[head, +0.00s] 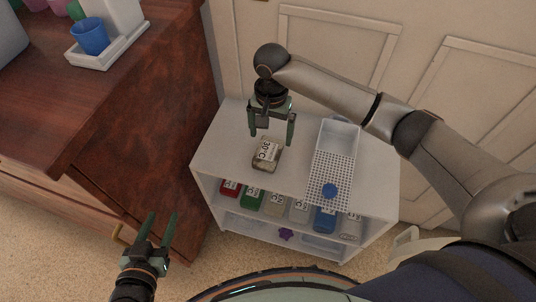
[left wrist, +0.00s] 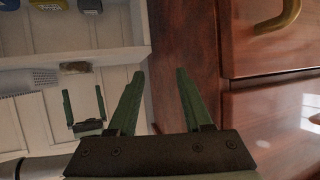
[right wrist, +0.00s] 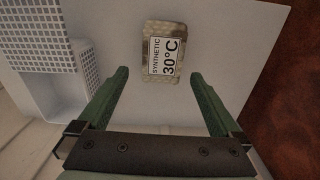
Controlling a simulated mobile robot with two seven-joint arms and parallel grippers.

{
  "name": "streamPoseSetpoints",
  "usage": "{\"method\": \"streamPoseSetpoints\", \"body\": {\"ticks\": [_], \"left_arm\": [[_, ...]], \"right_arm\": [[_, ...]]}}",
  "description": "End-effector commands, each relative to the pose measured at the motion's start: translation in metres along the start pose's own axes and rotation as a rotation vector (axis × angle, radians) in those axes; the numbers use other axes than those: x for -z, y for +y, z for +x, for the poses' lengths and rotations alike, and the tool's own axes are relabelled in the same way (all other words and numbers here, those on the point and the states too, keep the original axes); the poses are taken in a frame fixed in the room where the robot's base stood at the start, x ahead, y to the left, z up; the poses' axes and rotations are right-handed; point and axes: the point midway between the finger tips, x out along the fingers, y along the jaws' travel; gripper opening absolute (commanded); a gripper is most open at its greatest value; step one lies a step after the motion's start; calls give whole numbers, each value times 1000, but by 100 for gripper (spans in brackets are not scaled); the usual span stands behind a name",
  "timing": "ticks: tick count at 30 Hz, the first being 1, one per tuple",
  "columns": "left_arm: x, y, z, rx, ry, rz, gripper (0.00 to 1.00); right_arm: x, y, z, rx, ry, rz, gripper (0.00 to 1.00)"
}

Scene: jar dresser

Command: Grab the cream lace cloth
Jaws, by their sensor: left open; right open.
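The cream lace-patterned piece (head: 266,154), small and block-like with a white "SYNTHETIC 30°C" label, lies on top of the white shelf unit (head: 222,142). In the right wrist view the cream piece (right wrist: 163,52) lies ahead, between the lines of the fingers, label up. My right gripper (head: 271,131) is open and empty above the shelf top, just behind the piece in the head view. My left gripper (head: 163,216) is open and empty, low in front of the wooden dresser, away from the piece.
Several labelled coloured items, including a green one (head: 252,198), fill the shelf below. The wooden dresser (head: 140,130) stands left, holding a blue cup (head: 89,36).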

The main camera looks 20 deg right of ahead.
Motion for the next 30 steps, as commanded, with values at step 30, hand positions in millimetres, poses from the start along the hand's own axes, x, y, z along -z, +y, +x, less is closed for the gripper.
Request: {"method": "streamPoseSetpoints", "body": {"ticks": [30], "left_arm": [[147, -6, -34, 26, 601, 176, 50]], "right_arm": [[1, -3, 61, 1, 0, -1, 100]]}}
